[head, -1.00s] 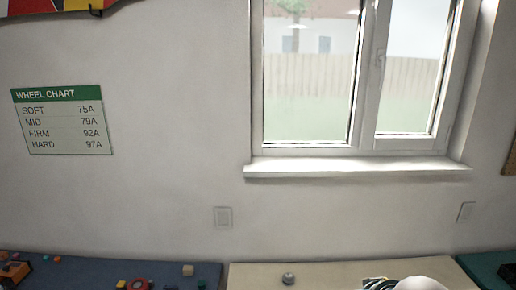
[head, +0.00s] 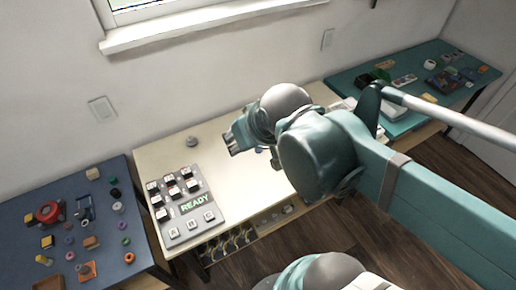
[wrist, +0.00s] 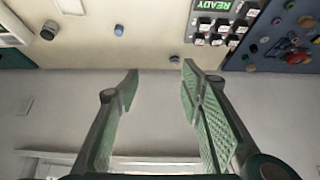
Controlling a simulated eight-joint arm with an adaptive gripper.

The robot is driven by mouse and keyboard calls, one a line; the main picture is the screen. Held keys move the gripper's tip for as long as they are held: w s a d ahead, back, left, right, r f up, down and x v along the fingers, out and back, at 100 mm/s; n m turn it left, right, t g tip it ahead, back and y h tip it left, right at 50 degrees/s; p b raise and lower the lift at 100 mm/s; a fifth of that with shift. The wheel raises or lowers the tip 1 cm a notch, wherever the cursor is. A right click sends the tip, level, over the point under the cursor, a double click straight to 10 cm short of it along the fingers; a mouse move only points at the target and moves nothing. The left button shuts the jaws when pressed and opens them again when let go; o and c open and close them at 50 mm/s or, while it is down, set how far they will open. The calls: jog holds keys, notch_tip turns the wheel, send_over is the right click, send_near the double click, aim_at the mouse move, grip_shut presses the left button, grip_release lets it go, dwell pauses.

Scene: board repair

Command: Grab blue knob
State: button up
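A small blue knob (wrist: 119,30) stands on the cream table in the wrist view. In the head view a bit of blue (head: 260,150), probably the same knob, shows just below my gripper, partly hidden by my arm. My gripper (wrist: 160,71) is open, with its two green padded fingers apart and nothing between them. In the head view my gripper (head: 231,144) is above the cream table, pointing left. The knob lies beyond the fingertips in the wrist view, toward the upper left.
A grey knob (head: 193,142) sits near the table's back edge. A button panel reading READY (head: 195,200) is at the table's left. A blue table (head: 115,255) with many small parts stands left. A teal table (head: 400,127) with boards stands right. The wall is close behind.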

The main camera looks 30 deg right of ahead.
jog(key=w+d+f+m+g+h+b, duration=0.35)
jog(key=w+d+f+m, duration=0.2)
jog(key=w+f, duration=0.4)
jog(key=w+d+f+m+g+h+b, duration=0.1)
jog(key=w+d+f+m+h+b, duration=0.15)
jog(key=w+f, duration=0.45)
jog(key=w+d+f+m+g+h+b, duration=0.1)
jog(key=w+d+f+m+h+b, duration=0.1)
jog(key=w+f+m+h+b, duration=0.45)
jog(key=m, duration=0.2)
send_near(259, 148)
jog(key=shift+w+d+g+h, duration=0.25)
jog(key=shift+w+d, duration=0.05)
jog(key=shift+w, duration=0.65)
jog(key=shift+a+f+m+h, duration=0.1)
jog(key=shift+f+m+h, duration=0.3)
jog(key=shift+f, duration=0.3)
jog(key=shift+s, duration=0.1)
jog(key=shift+b+x, duration=0.4)
jog(key=shift+x, duration=0.9)
jog(key=shift+b+x, duration=0.95)
jog(key=shift+x, duration=1.65)
